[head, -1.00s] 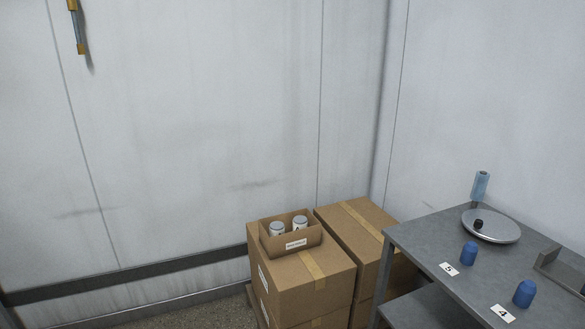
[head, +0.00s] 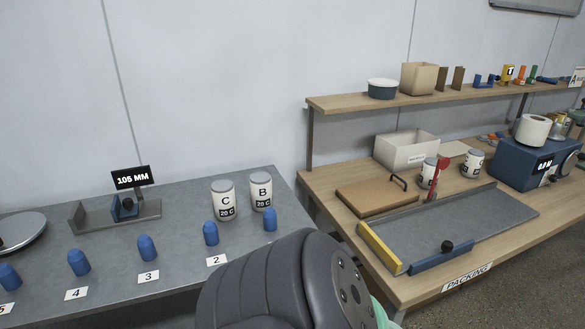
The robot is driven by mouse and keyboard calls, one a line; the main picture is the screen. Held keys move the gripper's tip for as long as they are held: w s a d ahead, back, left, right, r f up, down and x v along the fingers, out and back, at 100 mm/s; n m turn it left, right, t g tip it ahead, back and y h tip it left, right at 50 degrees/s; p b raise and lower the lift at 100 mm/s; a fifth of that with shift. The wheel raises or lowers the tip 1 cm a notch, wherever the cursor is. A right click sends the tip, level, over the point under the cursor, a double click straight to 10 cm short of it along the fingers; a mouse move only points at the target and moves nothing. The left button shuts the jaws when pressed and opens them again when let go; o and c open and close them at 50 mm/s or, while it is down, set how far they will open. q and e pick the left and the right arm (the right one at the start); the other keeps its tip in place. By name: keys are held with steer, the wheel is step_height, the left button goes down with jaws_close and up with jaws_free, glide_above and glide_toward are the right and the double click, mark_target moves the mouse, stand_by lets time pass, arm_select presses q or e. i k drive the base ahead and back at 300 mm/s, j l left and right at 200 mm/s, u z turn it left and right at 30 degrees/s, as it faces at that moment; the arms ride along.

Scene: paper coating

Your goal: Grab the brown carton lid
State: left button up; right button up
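A flat brown lid-like piece (head: 372,196) lies on the wooden packing bench, left of centre on its top. A dark curved handle (head: 398,180) stands at its back right corner. I take this piece to be the brown carton lid, but I cannot be sure. A dark link of one of my arms fills the bottom middle, in front of the gap between the two tables. Neither of my grippers shows in the head view.
A grey tray (head: 470,222) with yellow and blue edges lies right of the brown piece. An open pale box (head: 404,153) stands behind it. A shelf (head: 345,101) overhangs the bench's back. A grey table (head: 185,263) with canisters and blue pegs stands at left.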

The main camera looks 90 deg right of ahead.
mark_target(366, 199)
steer(key=z, duration=3.4)
